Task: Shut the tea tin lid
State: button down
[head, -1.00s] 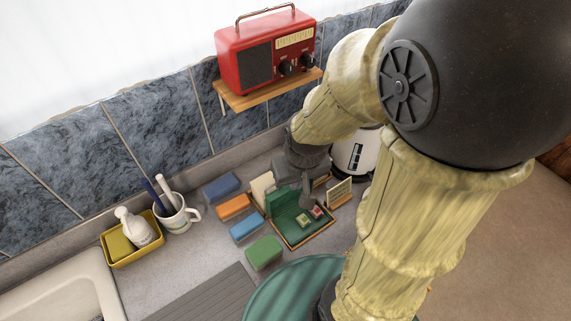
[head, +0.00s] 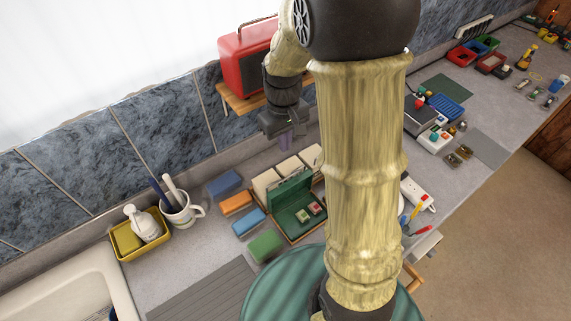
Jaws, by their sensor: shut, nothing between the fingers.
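The tea tin appears to be the low green-lined box (head: 312,226) with a thin wooden-coloured rim, on the counter left of my arm. Its green lid (head: 289,188) stands raised along the back edge, so the tin is open. My gripper (head: 286,142) is shut and empty, above and behind the tin, apart from the lid. My arm covers the area right of the tin.
Cream-fronted blocks (head: 265,183) stand behind the lid. Blue, orange and green blocks (head: 265,245) lie left of the tin. A red radio (head: 243,62) sits on a wall shelf near my gripper.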

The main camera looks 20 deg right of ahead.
notch_tip(320, 180, down, 10)
jog(key=p, duration=0.2)
jog(key=shift+s+p, duration=0.2)
jog(key=shift+p, duration=0.1)
jog(key=shift+w+d, duration=0.1)
jog(key=shift+w, duration=0.05)
dwell(0.3)
jog(key=shift+b, duration=0.4)
